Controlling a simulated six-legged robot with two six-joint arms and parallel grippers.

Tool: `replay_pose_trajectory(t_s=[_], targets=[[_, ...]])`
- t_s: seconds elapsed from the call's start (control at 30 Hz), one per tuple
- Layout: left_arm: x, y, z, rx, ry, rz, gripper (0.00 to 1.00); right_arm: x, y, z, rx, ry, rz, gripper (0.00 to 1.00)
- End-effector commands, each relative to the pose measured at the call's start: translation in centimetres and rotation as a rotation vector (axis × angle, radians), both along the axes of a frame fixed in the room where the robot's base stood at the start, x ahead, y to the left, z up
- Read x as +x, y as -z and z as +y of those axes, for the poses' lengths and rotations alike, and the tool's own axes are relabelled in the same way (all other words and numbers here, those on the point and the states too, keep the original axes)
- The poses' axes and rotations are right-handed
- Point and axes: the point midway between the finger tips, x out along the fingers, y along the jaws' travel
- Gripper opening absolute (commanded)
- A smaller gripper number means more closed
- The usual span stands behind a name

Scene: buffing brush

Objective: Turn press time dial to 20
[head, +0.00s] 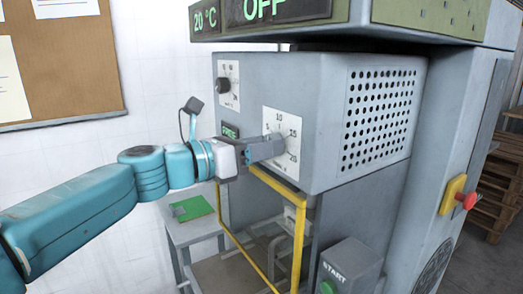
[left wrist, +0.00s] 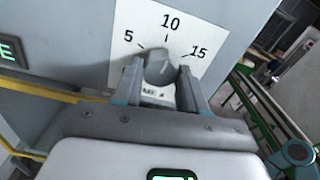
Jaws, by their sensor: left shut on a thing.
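The press time dial is a grey knob (left wrist: 159,68) on a white scale plate (head: 293,126) on the front of the grey machine. The plate reads 5, 10, 15 and 20 in the head view; 5, 10 and 15 show in the left wrist view. My left gripper (head: 277,146) reaches in from the left and is shut on the knob, one finger on each side, as the left wrist view (left wrist: 160,76) shows. The fingers hide much of the knob and the lower plate, and I cannot tell which number it points to. My right gripper is out of view.
A second, smaller dial (head: 223,86) sits up and left of the gripper. A lit green FREE sign (head: 230,131) is beside my wrist. A yellow frame (head: 299,235) stands below. The START box (head: 350,268) and a red button (head: 469,200) are to the right.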

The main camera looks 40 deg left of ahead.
Motion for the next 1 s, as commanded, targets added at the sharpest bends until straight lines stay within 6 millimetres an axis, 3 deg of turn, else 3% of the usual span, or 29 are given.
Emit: replay_pose_trajectory(t_s=[1.0], targets=[[0.1,0.3,0.1,0.887,0.000,-0.367,0.11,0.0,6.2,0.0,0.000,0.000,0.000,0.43]])
